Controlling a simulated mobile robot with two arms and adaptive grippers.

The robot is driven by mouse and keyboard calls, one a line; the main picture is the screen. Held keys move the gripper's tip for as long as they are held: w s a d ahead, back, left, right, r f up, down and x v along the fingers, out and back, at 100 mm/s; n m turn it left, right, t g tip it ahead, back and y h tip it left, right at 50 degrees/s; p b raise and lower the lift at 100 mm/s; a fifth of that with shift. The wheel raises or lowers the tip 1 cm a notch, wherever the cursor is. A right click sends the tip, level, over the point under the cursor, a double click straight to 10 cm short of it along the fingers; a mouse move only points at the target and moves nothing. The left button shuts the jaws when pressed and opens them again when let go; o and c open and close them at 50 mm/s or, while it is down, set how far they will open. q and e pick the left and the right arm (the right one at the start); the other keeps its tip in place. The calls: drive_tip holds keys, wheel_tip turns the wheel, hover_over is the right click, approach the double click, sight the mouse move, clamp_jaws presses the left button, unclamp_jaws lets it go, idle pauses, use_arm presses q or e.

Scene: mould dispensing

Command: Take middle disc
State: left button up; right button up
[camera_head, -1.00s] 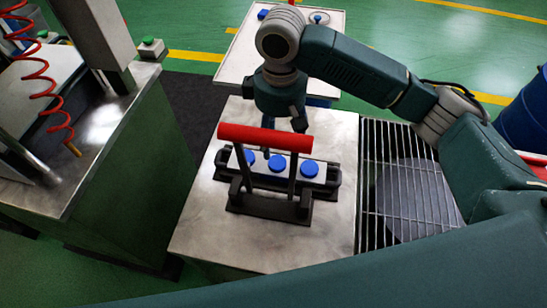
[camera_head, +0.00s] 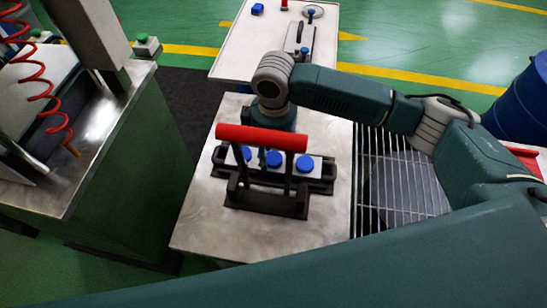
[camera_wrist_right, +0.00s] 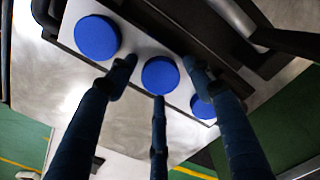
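Three blue discs lie in a row on a pale plate in a dark mould holder on the metal table. The middle disc (camera_head: 274,158) is between the left disc (camera_head: 245,153) and the right disc (camera_head: 304,163). In the right wrist view the middle disc (camera_wrist_right: 160,75) lies among the three spread fingers of my right gripper (camera_wrist_right: 160,73). The two side fingertips stand apart from its rim, and the third is just below it. The right finger partly covers one neighbouring disc (camera_wrist_right: 203,106). In the head view the red handle hides much of the gripper. My left gripper is not in view.
A red handle bar (camera_head: 262,137) on dark posts stands across the front of the discs. A metal grating (camera_head: 405,185) is right of the metal table (camera_head: 215,222). A white table (camera_head: 240,50) with small blue items is behind. A green bench stands left.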

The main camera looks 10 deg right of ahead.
drive_tip(key=c, duration=0.8)
drive_tip(key=shift+r, duration=0.1)
